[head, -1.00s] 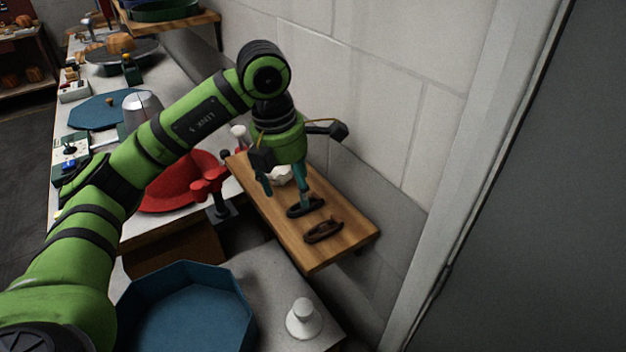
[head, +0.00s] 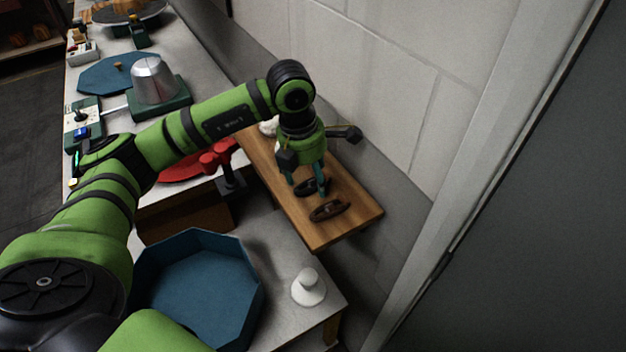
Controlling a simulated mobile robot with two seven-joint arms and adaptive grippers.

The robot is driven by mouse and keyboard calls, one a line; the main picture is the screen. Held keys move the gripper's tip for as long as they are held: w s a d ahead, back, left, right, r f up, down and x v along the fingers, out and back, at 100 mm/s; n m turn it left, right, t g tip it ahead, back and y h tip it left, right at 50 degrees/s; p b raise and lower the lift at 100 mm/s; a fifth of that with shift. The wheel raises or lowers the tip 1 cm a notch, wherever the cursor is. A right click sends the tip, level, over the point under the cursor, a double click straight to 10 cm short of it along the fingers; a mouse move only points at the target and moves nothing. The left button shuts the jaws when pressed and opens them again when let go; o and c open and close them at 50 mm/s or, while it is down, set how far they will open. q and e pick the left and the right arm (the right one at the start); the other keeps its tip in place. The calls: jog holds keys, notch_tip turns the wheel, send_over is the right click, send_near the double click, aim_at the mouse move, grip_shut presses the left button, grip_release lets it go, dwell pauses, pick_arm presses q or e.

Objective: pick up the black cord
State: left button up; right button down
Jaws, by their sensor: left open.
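A black cord (head: 305,189) lies coiled in a flat loop on a wooden shelf board (head: 280,188). A dark brown coiled cord (head: 330,210) lies beside it, nearer the board's front end. My left gripper (head: 307,184) is open and points down, its two teal fingers on either side of part of the black cord. The fingers hide some of the loop, and I cannot tell whether they touch it. My right gripper is not in view.
A blue octagonal tray (head: 200,290) and a white knobbed piece (head: 309,288) sit on the grey tabletop below the board. A red round part (head: 190,170) stands left of the board. The wall (head: 375,100) runs close along its right side.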

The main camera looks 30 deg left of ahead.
pick_arm(q)
jog(key=c, duration=0.9)
jog(key=shift+r, duration=0.1)
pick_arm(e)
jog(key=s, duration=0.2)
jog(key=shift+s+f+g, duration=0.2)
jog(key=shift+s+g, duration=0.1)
